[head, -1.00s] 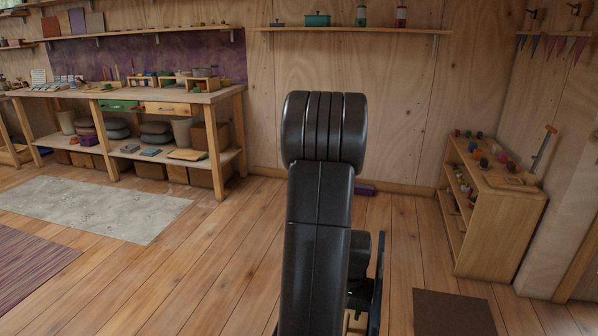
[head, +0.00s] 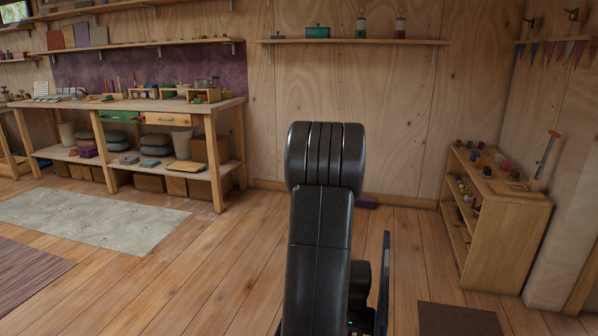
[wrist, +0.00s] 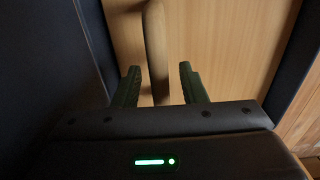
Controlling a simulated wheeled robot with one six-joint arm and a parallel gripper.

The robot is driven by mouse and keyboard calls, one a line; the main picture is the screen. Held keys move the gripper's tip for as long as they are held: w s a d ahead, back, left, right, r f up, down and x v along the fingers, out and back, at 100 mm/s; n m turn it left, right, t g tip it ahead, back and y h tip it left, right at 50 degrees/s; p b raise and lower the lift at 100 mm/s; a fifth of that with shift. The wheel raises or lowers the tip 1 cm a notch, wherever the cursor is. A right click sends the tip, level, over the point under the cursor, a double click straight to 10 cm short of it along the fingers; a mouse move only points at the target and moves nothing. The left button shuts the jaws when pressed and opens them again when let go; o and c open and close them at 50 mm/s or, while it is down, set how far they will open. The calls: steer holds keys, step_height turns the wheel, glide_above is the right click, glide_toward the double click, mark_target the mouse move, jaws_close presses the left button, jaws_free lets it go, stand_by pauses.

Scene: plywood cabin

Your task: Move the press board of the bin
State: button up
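My gripper (wrist: 160,82) shows in the wrist view with its two dark fingers apart. A rounded wooden bar (wrist: 155,45) stands in line with the gap between the fingers, with a strip of space on each side. I cannot tell how far beyond the fingertips it is, or what it belongs to. In the head view my own dark arm fills the middle and the gripper is hidden. I cannot make out a bin or its press board for sure in either view.
A workbench (head: 160,103) with a lower shelf stands at the left. A low wooden cabinet (head: 508,240) with small coloured things on top stands at the right. A grey rug (head: 95,218) and a dark mat (head: 460,319) lie on the floor. Open floor lies between.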

jaws_close()
step_height(320, 180, down, 12)
steer(key=b, duration=0.9)
steer(key=shift+o, duration=0.4)
jaws_free()
steer(key=shift+r, duration=0.1)
steer(key=shift+r+p, duration=2.85)
steer(key=shift+r, duration=0.75)
steer(key=shift+f, duration=0.1)
